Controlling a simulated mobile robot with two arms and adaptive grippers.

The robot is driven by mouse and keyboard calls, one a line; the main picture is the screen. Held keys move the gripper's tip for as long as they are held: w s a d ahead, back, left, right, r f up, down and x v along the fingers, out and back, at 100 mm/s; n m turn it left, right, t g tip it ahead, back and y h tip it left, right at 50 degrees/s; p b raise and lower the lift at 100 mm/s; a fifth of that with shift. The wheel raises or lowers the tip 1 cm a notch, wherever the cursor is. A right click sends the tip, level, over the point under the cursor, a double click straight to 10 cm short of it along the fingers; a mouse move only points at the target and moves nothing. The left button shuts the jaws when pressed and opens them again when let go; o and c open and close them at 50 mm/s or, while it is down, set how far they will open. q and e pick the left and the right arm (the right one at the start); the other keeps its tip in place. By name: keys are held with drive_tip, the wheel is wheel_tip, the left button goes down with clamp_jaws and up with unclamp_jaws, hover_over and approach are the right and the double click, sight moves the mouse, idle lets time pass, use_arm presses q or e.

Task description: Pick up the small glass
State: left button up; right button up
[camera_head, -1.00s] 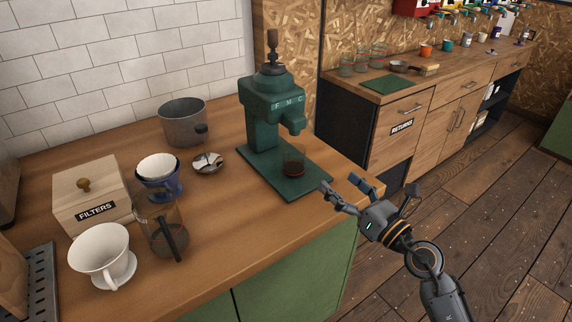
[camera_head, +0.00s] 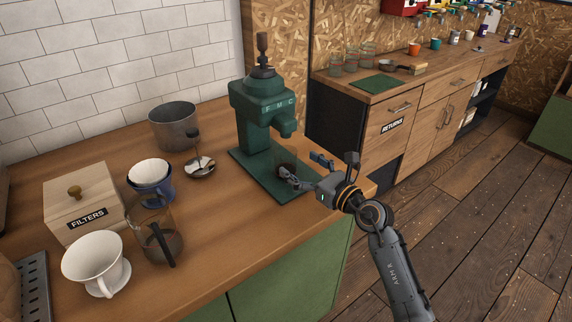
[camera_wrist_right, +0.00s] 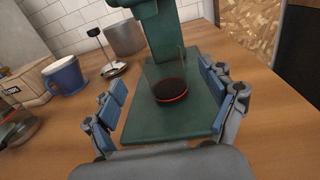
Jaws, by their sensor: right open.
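The small glass (camera_wrist_right: 169,88) stands upright on the green base plate of the grinder, with dark contents and a red line near its bottom in the right wrist view. In the head view the glass (camera_head: 287,168) is partly hidden behind my right gripper's finger. My right gripper (camera_head: 303,168) is open, low over the front of the base plate. In the right wrist view its blue-padded fingers (camera_wrist_right: 164,102) are spread to the left and right, with the glass ahead between them; I see no contact. My left gripper is not in view.
The green grinder (camera_head: 262,115) rises right behind the glass.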

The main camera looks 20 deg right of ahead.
sight(294, 159)
drive_tip(key=x, duration=0.3)
drive_tip(key=shift+w+a, duration=0.1)
drive_tip(key=shift+w, duration=0.25)
drive_tip(key=shift+c, duration=0.2)
drive_tip(key=shift+r, duration=0.1)
drive_tip(key=c, duration=1.4)
